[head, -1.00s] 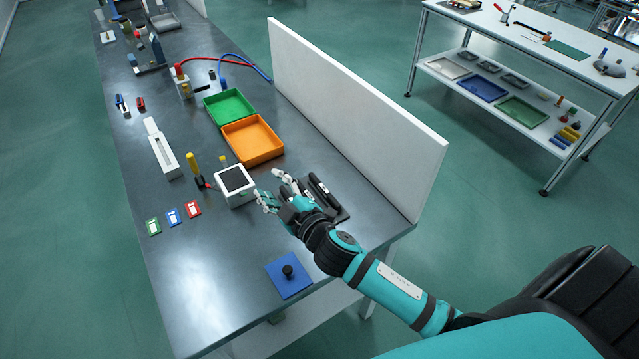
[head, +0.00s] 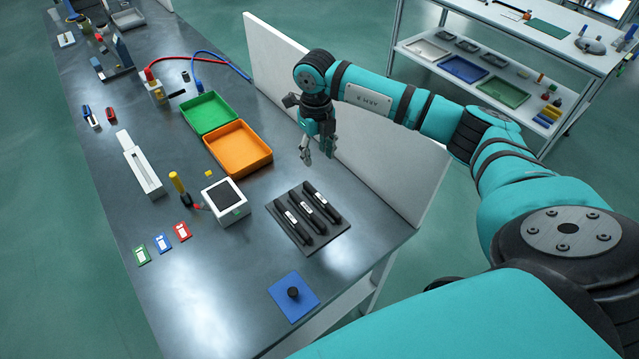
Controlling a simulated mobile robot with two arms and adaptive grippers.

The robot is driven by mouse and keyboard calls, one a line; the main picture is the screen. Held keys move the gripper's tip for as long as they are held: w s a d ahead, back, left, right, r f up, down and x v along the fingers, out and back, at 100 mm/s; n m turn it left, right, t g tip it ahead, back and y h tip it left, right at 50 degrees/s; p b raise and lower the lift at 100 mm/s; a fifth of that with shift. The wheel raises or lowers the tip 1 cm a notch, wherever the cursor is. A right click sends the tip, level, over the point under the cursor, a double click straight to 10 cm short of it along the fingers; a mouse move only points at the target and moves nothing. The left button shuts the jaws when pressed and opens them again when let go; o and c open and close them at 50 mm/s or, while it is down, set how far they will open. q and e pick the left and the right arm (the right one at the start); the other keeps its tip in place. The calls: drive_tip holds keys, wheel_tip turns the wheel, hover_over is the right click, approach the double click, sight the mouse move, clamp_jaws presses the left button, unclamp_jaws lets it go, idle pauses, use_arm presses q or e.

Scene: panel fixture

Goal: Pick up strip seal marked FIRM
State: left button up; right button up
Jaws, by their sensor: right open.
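Three black strip seals lie side by side on a dark plate (head: 312,242) near the right edge of the bench. They are the left strip (head: 286,216), the middle strip (head: 307,208) and the right strip (head: 322,203). Each bears a small white label; the print is too small to read, so I cannot tell which is marked FIRM. My right gripper (head: 318,160) is open and empty, fingers pointing down. It hangs above and beyond the strips, near the white panel, apart from them. My left gripper is not in view.
A white box with a dark top (head: 225,196) stands left of the strips. An orange tray (head: 238,150) and a green tray (head: 208,112) lie behind. A blue plate with a black knob (head: 293,306) is in front. A white panel (head: 390,180) borders the bench's right side.

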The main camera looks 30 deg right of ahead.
drive_tip(key=b, duration=0.6)
hover_over(317, 194)
wheel_tip(317, 194, down, 11)
drive_tip(key=shift+a+r, duration=0.1)
wheel_tip(317, 194, down, 6)
drive_tip(key=b, duration=0.4)
drive_tip(key=shift+s+r, duration=0.1)
drive_tip(key=shift+r, duration=0.1)
drive_tip(key=shift+r, duration=0.1)
clamp_jaws()
